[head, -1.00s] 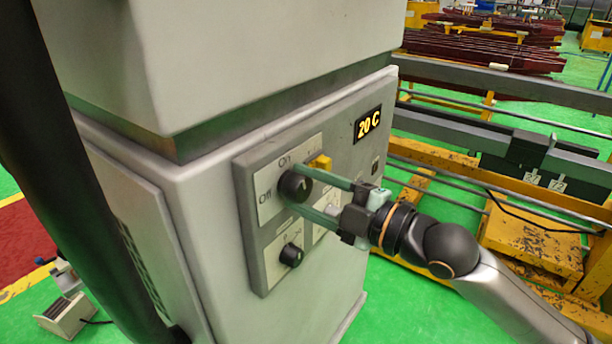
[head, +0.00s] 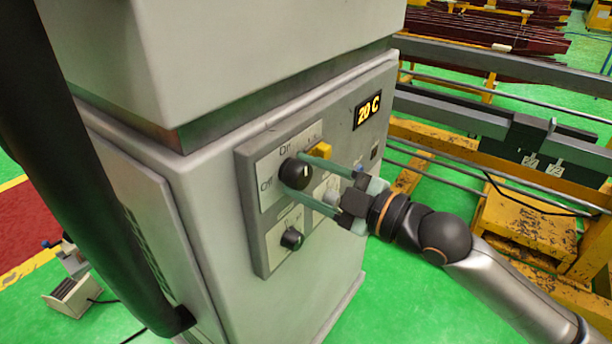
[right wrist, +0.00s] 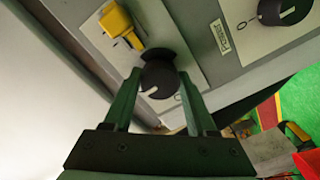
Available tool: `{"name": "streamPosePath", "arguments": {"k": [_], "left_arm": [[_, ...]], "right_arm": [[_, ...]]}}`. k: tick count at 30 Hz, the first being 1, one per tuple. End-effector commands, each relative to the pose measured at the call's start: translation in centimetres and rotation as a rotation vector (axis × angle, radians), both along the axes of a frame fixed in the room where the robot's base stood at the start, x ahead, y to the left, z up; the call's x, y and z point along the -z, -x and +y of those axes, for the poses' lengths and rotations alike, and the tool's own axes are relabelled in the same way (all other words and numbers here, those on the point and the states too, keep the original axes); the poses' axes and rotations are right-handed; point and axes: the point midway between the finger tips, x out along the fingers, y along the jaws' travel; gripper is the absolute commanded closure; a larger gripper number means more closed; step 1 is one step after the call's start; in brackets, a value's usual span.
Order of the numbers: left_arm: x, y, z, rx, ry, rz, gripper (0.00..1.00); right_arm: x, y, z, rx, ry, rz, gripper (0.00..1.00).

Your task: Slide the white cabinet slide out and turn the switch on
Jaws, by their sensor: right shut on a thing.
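The switch (head: 294,174) is a round black knob with a white mark on the cabinet's front panel, with On and Off lettered beside it. My right gripper (head: 300,170) has its two long green fingers on either side of the knob and is shut on it. In the right wrist view the knob (right wrist: 160,80) sits between the fingertips. I cannot tell which part is the slide. My left gripper is out of view.
A yellow switch (head: 320,150) is just right of the knob, and a smaller black knob (head: 291,239) is below. A "20 C" display (head: 367,110) is above right. Yellow-and-grey rails (head: 500,122) stand to the right. A dark tube crosses the left.

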Motion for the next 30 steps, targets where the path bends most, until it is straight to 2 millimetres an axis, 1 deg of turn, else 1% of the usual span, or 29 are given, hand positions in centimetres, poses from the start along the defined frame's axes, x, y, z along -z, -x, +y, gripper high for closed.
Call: {"name": "streamPosePath", "arguments": {"k": [1,2,9,16,20,23,30], "left_arm": [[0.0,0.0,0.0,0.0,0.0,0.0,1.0],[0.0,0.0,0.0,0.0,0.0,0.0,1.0],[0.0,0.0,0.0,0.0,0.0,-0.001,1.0],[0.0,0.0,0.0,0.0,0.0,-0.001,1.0],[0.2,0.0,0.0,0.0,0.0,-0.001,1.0],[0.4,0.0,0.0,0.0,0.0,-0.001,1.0],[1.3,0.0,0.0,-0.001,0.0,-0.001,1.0]], "right_arm": [[0.0,-0.1,-0.1,0.002,-0.001,0.004,0.98],[0.0,-0.1,-0.1,0.002,-0.001,0.004,0.39],[0.0,0.0,0.0,0.001,-0.001,0.002,0.13],[0.0,0.0,0.0,0.0,-0.001,0.001,0.13],[0.1,0.3,-0.5,0.001,0.001,0.0,0.13],[0.2,0.9,-1.4,0.001,0.002,0.001,0.13],[0.4,3.2,-4.5,0.002,0.006,0.002,0.13]]}}
